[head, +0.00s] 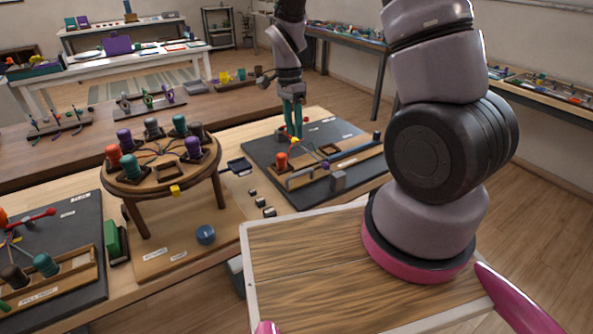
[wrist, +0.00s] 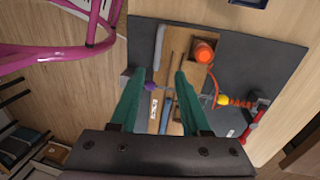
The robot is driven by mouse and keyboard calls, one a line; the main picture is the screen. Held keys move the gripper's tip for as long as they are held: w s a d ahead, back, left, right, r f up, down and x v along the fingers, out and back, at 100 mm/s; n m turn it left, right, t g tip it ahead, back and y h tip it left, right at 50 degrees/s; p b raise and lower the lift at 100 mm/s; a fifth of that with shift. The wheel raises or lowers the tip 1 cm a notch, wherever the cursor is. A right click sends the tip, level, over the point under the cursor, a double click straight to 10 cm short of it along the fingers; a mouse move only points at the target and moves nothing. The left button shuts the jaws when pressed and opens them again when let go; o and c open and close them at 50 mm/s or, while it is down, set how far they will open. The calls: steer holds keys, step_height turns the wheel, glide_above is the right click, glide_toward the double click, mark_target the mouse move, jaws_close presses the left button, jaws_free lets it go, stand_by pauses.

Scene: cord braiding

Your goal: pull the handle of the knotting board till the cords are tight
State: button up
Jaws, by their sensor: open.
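A dark board (head: 262,152) lies on the bench at the right of the head view; it also shows in the wrist view (wrist: 270,65). It carries an orange bobbin (head: 282,160), seen in the wrist view too (wrist: 203,52). A purple knob (head: 325,166) sits near its wooden strip. In the wrist view, a red bar (wrist: 255,122) that looks like a handle lies to the right, beside a yellow piece (wrist: 228,100). My gripper (wrist: 160,80) is open above this board, its green fingers pointing down, apart from the red bar. In the head view my gripper (head: 293,132) hides part of the board.
A round stand (head: 135,188) with several bobbins stands to the left. A second dark board (head: 85,262) with a red lever (head: 35,217) lies at the far left. A grey block (head: 338,181) stands by the right board.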

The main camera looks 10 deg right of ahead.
step_height(320, 180, down, 2)
glide_above(297, 182)
step_height(297, 182, down, 10)
steer(key=shift+s+f, duration=0.1)
steer(key=shift+f, duration=0.05)
jaws_close()
stand_by(1.6)
